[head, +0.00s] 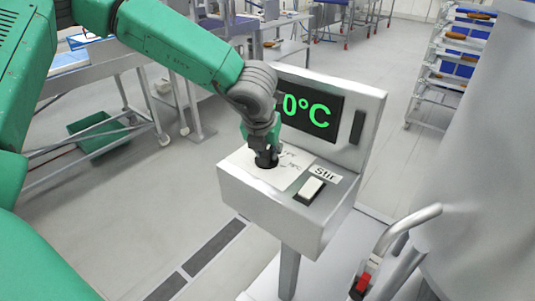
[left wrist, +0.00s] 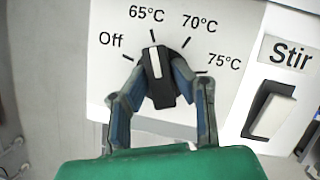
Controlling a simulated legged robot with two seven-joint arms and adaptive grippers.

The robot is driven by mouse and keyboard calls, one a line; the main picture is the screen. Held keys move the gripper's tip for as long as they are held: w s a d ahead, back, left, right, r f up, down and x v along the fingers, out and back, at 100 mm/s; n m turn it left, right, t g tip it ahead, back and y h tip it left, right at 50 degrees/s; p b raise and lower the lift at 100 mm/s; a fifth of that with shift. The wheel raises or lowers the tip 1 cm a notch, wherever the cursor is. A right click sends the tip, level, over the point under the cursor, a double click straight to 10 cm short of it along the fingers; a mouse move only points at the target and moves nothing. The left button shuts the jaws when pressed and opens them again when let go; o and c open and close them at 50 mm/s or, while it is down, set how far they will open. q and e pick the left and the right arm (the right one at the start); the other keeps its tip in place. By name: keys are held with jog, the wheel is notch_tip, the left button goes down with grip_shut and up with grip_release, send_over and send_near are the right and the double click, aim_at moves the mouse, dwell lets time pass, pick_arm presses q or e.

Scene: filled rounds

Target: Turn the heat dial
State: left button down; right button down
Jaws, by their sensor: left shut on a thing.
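The heat dial (left wrist: 160,88) is a black knob with a white pointer line, on a white panel marked Off, 65°C, 70°C and 75°C. In the left wrist view its pointer is up, in line with the 65°C tick. My left gripper (left wrist: 159,70) is shut on the dial, one finger on each side. In the head view my left gripper (head: 264,150) comes down from above onto the dial (head: 265,163), which it mostly hides. The display (head: 312,113) behind shows green "0°C"; its left part is hidden by my arm.
A white Stir rocker switch (head: 312,188) sits right of the dial on the same control box (head: 262,203). A large grey vessel (head: 485,150) stands at the right, with a bent pipe and red handle (head: 362,283) near it. Steel tables and racks stand farther back.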

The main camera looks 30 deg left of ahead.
pick_arm(q)
jog(key=n, duration=0.1)
jog(key=n+y, duration=0.1)
jog(key=n, duration=0.1)
jog(key=n+g, duration=0.1)
jog(key=shift+s+d+f+n+y+b, duration=0.1)
jog(key=shift+s+f+n+y+b, duration=0.15)
jog(key=shift+f+n+y+b, duration=0.1)
jog(key=n+g, duration=0.1)
jog(key=n, duration=0.1)
jog(key=n+g+y, duration=0.1)
jog(key=n, duration=0.2)
jog(key=shift+n, duration=0.25)
jog(key=shift+w+d, duration=0.1)
jog(key=c, duration=1.4)
grip_release()
jog(key=shift+r, duration=0.1)
jog(key=shift+w+r, duration=0.15)
